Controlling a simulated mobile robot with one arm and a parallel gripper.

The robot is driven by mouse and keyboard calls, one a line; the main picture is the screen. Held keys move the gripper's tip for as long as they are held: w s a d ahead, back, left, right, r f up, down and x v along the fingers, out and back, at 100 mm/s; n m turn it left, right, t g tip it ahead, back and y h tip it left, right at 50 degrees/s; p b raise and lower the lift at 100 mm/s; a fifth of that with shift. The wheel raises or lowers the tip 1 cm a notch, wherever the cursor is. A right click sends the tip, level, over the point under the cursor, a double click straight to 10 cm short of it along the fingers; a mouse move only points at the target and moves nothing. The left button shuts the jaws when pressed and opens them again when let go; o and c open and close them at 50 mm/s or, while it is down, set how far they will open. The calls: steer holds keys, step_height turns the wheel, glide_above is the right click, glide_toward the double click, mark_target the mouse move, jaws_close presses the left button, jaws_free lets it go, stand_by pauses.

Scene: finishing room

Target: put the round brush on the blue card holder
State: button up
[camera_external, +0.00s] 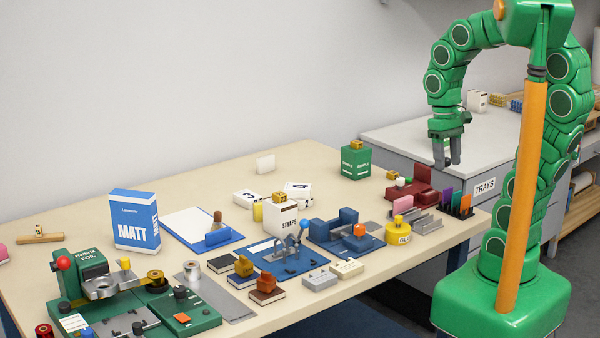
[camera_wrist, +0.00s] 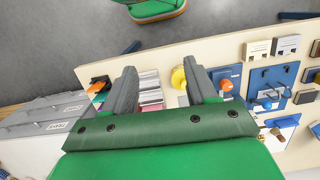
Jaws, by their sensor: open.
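The round brush (camera_external: 217,218) has a brown rounded handle and a paler lower part. It stands upright at the clipboard, just behind the low blue card holder (camera_external: 217,239), which hides its foot. I cannot tell whether the two touch. In the wrist view the small brown brush (camera_wrist: 277,133) shows beside the blue holder (camera_wrist: 283,121), near the right edge. My gripper (camera_external: 447,161) is open and empty, pointing down, high up and well to the right of both. Its two grey fingers (camera_wrist: 161,68) stand apart in the wrist view.
A white STRAPS box (camera_external: 282,219), blue fixtures (camera_external: 346,227), a yellow glue pot (camera_external: 399,232) and a dark red block (camera_external: 410,186) stand between my gripper and the brush. A blue MATT box (camera_external: 136,220) stands left of the clipboard. The table's back strip is mostly clear.

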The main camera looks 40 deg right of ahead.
steer(key=s+d+f, duration=0.1)
steer(key=s+f, duration=0.1)
steer(key=s, duration=0.4)
steer(key=shift+d, duration=0.4)
steer(key=shift+s+f, duration=0.1)
stand_by(0.6)
